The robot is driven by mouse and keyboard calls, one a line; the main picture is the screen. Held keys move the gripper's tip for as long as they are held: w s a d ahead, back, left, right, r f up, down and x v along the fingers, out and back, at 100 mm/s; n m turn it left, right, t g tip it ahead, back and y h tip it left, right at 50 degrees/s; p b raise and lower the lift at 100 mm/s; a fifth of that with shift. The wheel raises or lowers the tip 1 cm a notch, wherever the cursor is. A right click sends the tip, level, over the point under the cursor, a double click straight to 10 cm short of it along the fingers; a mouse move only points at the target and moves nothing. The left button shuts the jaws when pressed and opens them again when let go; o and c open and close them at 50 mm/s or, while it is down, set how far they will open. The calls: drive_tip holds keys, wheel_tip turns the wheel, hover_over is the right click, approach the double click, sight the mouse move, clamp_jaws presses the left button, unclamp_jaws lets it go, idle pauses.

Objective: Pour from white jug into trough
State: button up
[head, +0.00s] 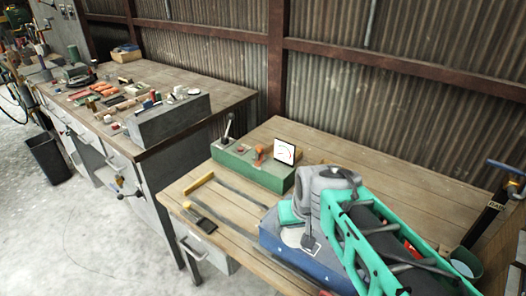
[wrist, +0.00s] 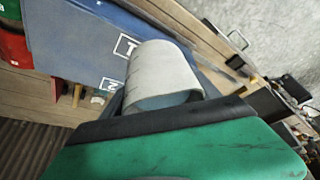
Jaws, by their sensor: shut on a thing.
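The white jug (wrist: 165,75) shows in the wrist view as a pale, scuffed cylinder just beyond a black finger pad. It lies tilted, with its rounded open end towards the pad. My gripper (wrist: 170,112) is shut on it; only one green finger shows clearly. In the head view my gripper (head: 291,222) is over the front bench, and a bit of white shows below it. A blue box-like thing (head: 278,246), possibly the trough, is under my gripper. Its blue surface (wrist: 75,35) carries white number labels in the wrist view. Its inside and the jug's contents are hidden.
A green control box (head: 250,168) with levers and a gauge (head: 285,151) stands behind my gripper. A yellow-handled tool (head: 199,183) lies on the bench's left. A second bench with a grey box (head: 168,120) is at left. A corrugated wall is behind.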

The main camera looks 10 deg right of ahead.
idle(0.6)
drive_tip(key=s+d+m+h, duration=0.1)
drive_tip(key=s+d+m, duration=0.1)
drive_tip(key=d, duration=0.1)
drive_tip(key=s+d+f+m+h, duration=0.1)
drive_tip(key=d+m, duration=0.2)
drive_tip(key=s+d+f+m+h, duration=0.1)
drive_tip(key=s+d+m, duration=0.1)
drive_tip(key=d+m, duration=0.1)
drive_tip(key=shift+s+d+f+g, duration=0.2)
drive_tip(key=shift+s+d+g, duration=0.1)
drive_tip(key=shift+d+g, duration=0.1)
drive_tip(key=s+d+f+m+g+h, duration=0.2)
drive_tip(key=s+d+m+g, duration=0.1)
drive_tip(key=s+d+m, duration=0.5)
drive_tip(key=s+d+m+g+y+b, duration=0.1)
drive_tip(key=s+m+g+y, duration=0.4)
drive_tip(key=s+m, duration=1.5)
drive_tip(key=shift+d+f, duration=0.15)
drive_tip(key=shift+f, duration=0.2)
